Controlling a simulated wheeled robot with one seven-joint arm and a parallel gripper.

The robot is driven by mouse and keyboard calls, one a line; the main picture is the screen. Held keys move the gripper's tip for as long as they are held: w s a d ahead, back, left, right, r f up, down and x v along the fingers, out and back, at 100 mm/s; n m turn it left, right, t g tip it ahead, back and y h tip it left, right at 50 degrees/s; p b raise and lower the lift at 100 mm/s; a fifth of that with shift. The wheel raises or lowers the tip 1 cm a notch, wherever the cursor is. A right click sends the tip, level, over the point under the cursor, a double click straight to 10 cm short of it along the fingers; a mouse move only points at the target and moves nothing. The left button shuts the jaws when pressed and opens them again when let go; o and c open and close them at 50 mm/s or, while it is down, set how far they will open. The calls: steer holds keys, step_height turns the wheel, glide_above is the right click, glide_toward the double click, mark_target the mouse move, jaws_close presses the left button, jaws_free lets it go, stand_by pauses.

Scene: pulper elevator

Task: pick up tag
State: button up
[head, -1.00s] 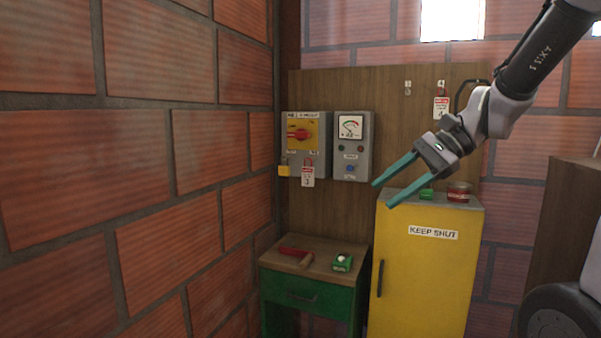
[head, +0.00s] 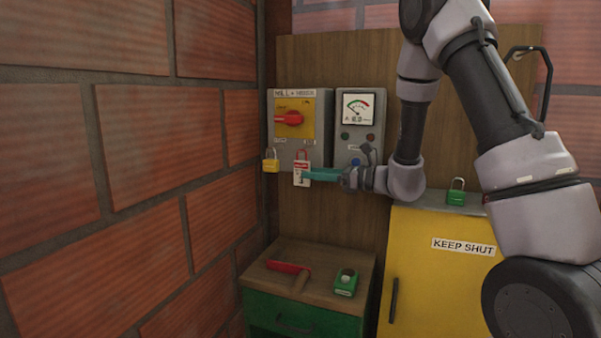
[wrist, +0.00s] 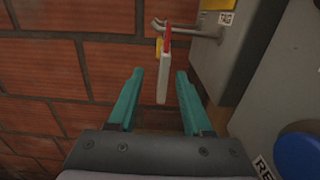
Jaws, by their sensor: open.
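The tag (head: 301,171), white with a red top, hangs below the switch box on the wooden board. In the wrist view the tag (wrist: 164,80) is seen nearly edge-on, hanging from a metal hasp (wrist: 190,29). My gripper (wrist: 160,75) is open, with one teal finger on each side of the tag's lower part. Gaps show between the tag and both fingers in that view. In the head view my gripper (head: 310,175) reaches in from the right, and its fingers overlap the tag's lower part.
The switch box (head: 318,125) has a red rotary handle (head: 289,118). A yellow padlock (head: 270,162) hangs left of the tag. The meter box (head: 359,120) is close to its right. The yellow cabinet (head: 425,285) is at right.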

steer(key=shift+w+r+x, duration=0.1)
steer(key=shift+x, duration=1.7)
steer(key=shift+w+r+x, duration=0.1)
steer(key=shift+w+x, duration=0.05)
steer(key=shift+x, duration=1.6)
steer(key=shift+d, duration=0.1)
jaws_close()
